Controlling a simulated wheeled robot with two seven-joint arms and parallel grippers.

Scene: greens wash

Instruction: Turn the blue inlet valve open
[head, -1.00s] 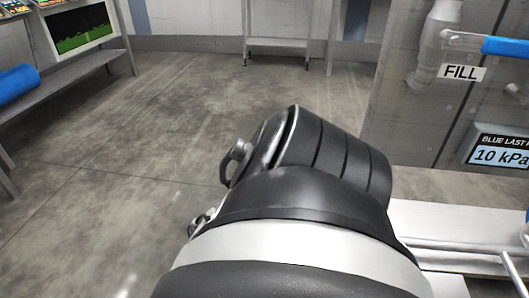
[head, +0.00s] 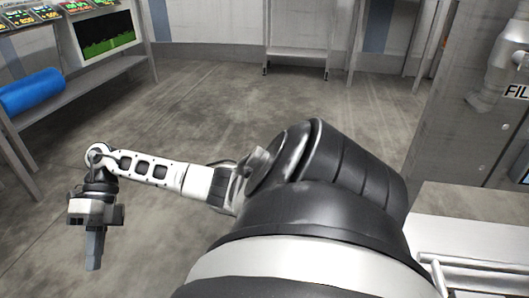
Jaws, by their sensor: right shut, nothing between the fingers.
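My right gripper (head: 94,248) shows at the left of the head view. It points down, with its fingers shut and empty, over the bare floor and apart from any object. My right arm reaches it from the large dark joint in the lower middle. The blue inlet valve is not in view. My left gripper is not in view.
A shelf unit (head: 90,82) with a screen (head: 104,34) and a blue roll (head: 32,94) stands at upper left. A metal stand (head: 297,70) is at the back wall. A pale ledge (head: 470,232) is at lower right. The middle floor is clear.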

